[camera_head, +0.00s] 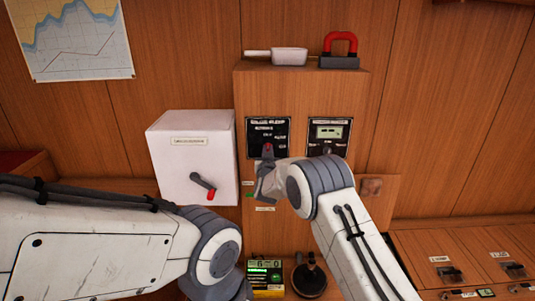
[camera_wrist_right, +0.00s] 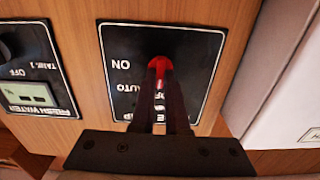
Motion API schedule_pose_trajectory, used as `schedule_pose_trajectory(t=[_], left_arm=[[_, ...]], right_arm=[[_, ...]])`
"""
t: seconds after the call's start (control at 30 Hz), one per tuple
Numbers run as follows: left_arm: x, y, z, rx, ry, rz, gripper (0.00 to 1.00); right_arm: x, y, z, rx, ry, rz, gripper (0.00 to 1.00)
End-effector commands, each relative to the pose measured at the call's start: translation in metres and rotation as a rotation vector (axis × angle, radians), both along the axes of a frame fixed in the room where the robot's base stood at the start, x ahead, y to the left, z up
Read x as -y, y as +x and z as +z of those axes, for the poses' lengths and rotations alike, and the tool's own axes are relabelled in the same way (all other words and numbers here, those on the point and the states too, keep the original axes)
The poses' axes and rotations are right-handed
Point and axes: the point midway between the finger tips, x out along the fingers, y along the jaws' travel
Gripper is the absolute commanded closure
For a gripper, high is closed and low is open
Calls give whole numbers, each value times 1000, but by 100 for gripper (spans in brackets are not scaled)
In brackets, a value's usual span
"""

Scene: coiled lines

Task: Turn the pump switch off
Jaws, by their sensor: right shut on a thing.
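The pump switch is a red handle (camera_head: 268,150) on a black panel (camera_head: 256,126) headed BILGE PUMP, on the wooden cabinet's front. In the right wrist view the red handle (camera_wrist_right: 160,66) shows upside down, beside the words ON and AUTO; another label is partly hidden by my fingers. My right gripper (camera_wrist_right: 160,100) is shut on the handle, its dark fingers in front of the panel. In the head view my right gripper (camera_head: 266,165) reaches the handle from below. My left arm crosses the lower left; its gripper is not seen.
A fresh water panel (camera_head: 329,132) with a knob and display sits to the right. A white box (camera_head: 190,150) with a red-tipped lever (camera_head: 207,187) stands close on the left. A scoop (camera_head: 288,56) and a red shackle-shaped thing (camera_head: 341,48) rest on the cabinet top.

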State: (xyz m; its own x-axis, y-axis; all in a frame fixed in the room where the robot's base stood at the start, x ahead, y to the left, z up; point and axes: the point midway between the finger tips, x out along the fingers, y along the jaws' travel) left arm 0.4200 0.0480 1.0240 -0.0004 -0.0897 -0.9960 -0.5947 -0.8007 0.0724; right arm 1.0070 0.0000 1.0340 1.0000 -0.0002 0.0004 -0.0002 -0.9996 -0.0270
Motion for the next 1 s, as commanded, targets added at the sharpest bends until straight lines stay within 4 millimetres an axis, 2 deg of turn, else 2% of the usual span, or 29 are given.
schedule_pose_trajectory(t=[0.6, 0.63, 0.67, 0.7, 1.0], left_arm=[[0, 0, -2, 0, 0, 0, 50], [0, 0, -2, 0, 0, 0, 50], [0, 0, -2, 0, 0, 0, 50], [0, 0, -2, 0, 0, 0, 50], [0, 0, -2, 0, 0, 0, 50]], right_arm=[[0, 0, -1, -3, -45, 1, 100], [0, 0, -1, -3, -45, 1, 76], [0, 0, -1, -3, -45, 1, 65], [0, 0, -1, -3, -44, 1, 57], [0, 0, 0, -1, -43, 0, 57]])
